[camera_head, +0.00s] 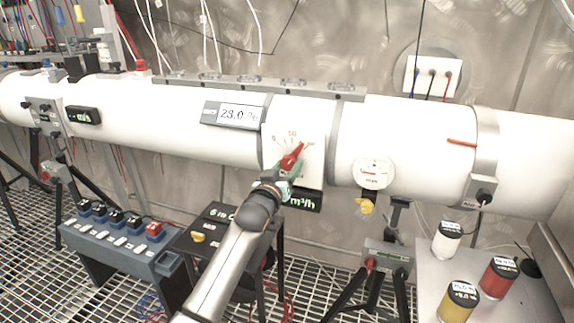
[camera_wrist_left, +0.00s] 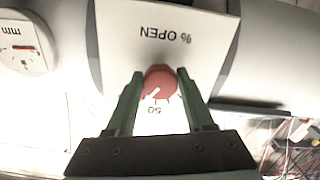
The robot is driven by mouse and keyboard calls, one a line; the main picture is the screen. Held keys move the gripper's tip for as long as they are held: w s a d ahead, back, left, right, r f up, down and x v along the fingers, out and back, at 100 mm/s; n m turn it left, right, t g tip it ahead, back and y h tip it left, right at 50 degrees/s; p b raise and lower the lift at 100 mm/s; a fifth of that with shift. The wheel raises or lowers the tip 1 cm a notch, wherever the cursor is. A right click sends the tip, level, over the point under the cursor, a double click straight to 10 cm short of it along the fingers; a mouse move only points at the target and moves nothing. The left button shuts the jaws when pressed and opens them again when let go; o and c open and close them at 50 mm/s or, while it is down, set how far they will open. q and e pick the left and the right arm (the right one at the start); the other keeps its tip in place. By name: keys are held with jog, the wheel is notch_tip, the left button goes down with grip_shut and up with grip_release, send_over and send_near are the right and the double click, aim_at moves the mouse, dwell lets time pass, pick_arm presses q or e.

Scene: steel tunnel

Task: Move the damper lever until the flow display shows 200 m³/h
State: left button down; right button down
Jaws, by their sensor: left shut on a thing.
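The red damper lever (camera_head: 291,158) sits on a white scale plate (camera_head: 313,143) on the big white pipe. It points up and to the right, past the 50 mark. My left gripper (camera_head: 284,172) has its green fingers on the lever. In the left wrist view the fingers (camera_wrist_left: 160,77) are shut on both sides of the red lever (camera_wrist_left: 160,84), with an upside-down "% OPEN" on the plate (camera_wrist_left: 190,20). The flow display (camera_head: 306,201) is below the plate. Its "m³/h" shows, but my gripper and arm hide its number. My right gripper is not in view.
A grey display (camera_head: 234,114) on the pipe reads about 28.0, unit unclear. A round gauge (camera_head: 373,173) is right of the plate. A blue-grey switch console (camera_head: 120,238) and a black box (camera_head: 212,232) stand below. Jars, one of them red (camera_head: 497,277), stand at right.

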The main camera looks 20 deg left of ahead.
pick_arm(q)
jog(key=shift+c, duration=2.2)
grip_release()
jog(key=shift+o, duration=0.8)
jog(key=shift+s, duration=0.4)
jog(key=s+p, duration=0.1)
jog(key=s, duration=1)
jog(key=shift+s+a, duration=0.2)
jog(key=shift+s, duration=0.15)
jog(key=shift+f, duration=0.1)
